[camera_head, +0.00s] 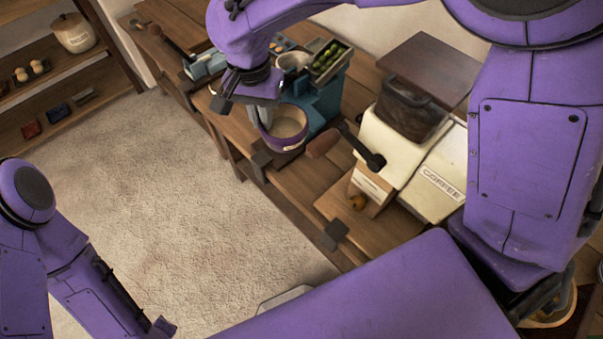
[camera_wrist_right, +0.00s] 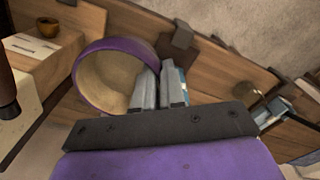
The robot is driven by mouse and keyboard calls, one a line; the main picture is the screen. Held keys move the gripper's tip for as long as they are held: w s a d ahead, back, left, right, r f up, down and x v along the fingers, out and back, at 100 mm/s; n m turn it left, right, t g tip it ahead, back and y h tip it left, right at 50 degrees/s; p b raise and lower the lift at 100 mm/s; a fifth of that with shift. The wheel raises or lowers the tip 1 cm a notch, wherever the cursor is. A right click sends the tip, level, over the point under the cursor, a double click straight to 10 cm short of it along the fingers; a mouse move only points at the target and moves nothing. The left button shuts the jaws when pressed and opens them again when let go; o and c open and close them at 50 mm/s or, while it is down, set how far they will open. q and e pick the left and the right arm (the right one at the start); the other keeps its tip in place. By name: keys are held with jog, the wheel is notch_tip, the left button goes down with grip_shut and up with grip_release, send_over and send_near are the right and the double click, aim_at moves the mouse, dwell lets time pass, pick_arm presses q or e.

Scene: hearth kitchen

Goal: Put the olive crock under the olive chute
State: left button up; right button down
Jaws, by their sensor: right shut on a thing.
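The olive crock (camera_head: 290,128), round with a purple outside and a cream inside, is at the front of the bench, close to the teal machine. My right gripper (camera_head: 266,112) is shut on its rim wall. In the right wrist view the crock's open mouth (camera_wrist_right: 105,80) faces the camera and looks empty, with the gripper's fingers (camera_wrist_right: 160,90) at its rim. I cannot tell whether the crock touches the bench. The teal machine (camera_head: 325,101) has a tray of green olives (camera_head: 326,55) on top; its chute is hidden behind my gripper and the crock. My left gripper is not visible.
Shelves (camera_head: 60,62) stand far left; open floor lies between.

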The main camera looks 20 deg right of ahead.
aim_at(282, 120)
jog(key=d+m, duration=0.1)
jog(key=d, duration=0.1)
jog(key=d+f+m, duration=0.1)
jog(key=d, duration=0.1)
jog(key=shift+w+f+b, duration=0.1)
jog(key=shift+w+b, duration=0.05)
jog(key=shift+b, duration=0.15)
jog(key=shift+w+d+f+p, duration=0.1)
jog(key=shift+f+p, duration=0.6)
jog(key=shift+f, duration=8.25)
jog(key=shift+f, duration=0.1)
jog(key=c, duration=1.2)
grip_release()
notch_tip(282, 120, up, 12)
jog(key=shift+w+r+b, duration=0.1)
jog(key=shift+r+b, duration=0.05)
jog(key=shift+b, duration=0.55)
